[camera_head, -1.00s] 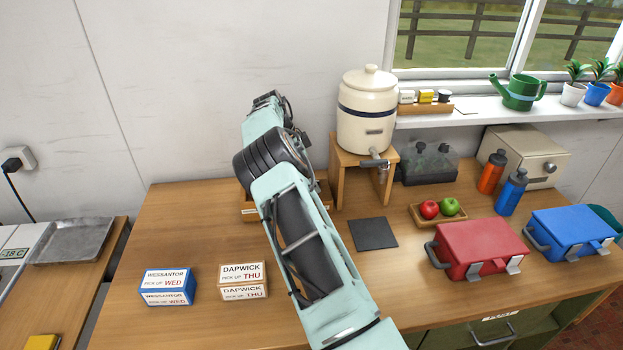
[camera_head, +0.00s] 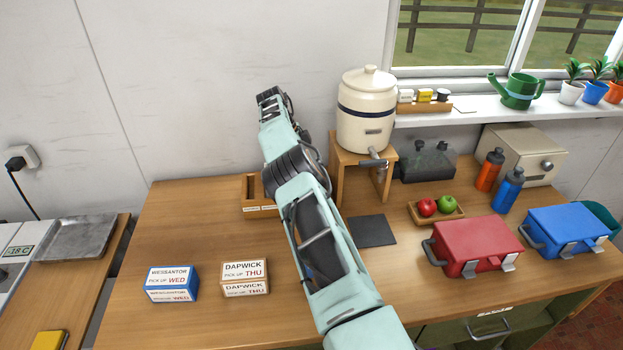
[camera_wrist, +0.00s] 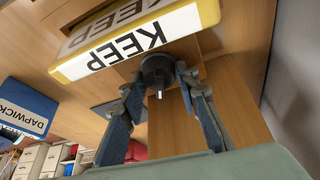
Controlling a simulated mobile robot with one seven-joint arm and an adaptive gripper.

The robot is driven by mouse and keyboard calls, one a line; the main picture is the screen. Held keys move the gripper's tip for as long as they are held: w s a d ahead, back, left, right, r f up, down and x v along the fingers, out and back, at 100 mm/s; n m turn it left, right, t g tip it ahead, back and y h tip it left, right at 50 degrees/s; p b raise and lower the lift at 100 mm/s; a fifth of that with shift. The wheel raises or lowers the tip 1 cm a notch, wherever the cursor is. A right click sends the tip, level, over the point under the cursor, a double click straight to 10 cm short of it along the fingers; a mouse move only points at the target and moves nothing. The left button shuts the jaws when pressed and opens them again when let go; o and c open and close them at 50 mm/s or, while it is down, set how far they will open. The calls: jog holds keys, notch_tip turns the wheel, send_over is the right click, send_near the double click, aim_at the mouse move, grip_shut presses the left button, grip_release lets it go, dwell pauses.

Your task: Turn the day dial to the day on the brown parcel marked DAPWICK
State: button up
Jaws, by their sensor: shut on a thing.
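The brown parcel (camera_head: 245,278) marked DAPWICK stands on the counter in the head view; its label reads PICK UP THU. To its left is a blue parcel (camera_head: 170,284) marked WESSANTOR, PICK UP WED. In the wrist view my gripper (camera_wrist: 160,88) has its two fingers on either side of a dark round knob (camera_wrist: 157,70) with a small pale tip, and is shut on it. No day letters show on this knob, so I cannot tell what day it points to. My gripper is hidden in the head view.
A yellow block (camera_wrist: 110,25) marked KEEP is close beside the knob, and a blue block (camera_wrist: 30,105) marked DAPWICK is at the left. A wooden tray (camera_head: 250,188) lies behind my arm. The beige crock (camera_head: 366,118), dark mat (camera_head: 372,231) and red case (camera_head: 472,246) stand right of it.

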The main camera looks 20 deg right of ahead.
jog(key=o, duration=1.2)
jog(key=shift+c, duration=0.2)
jog(key=shift+f+n+b, duration=0.1)
jog(key=shift+n+b, duration=0.3)
jog(key=shift+b, duration=0.15)
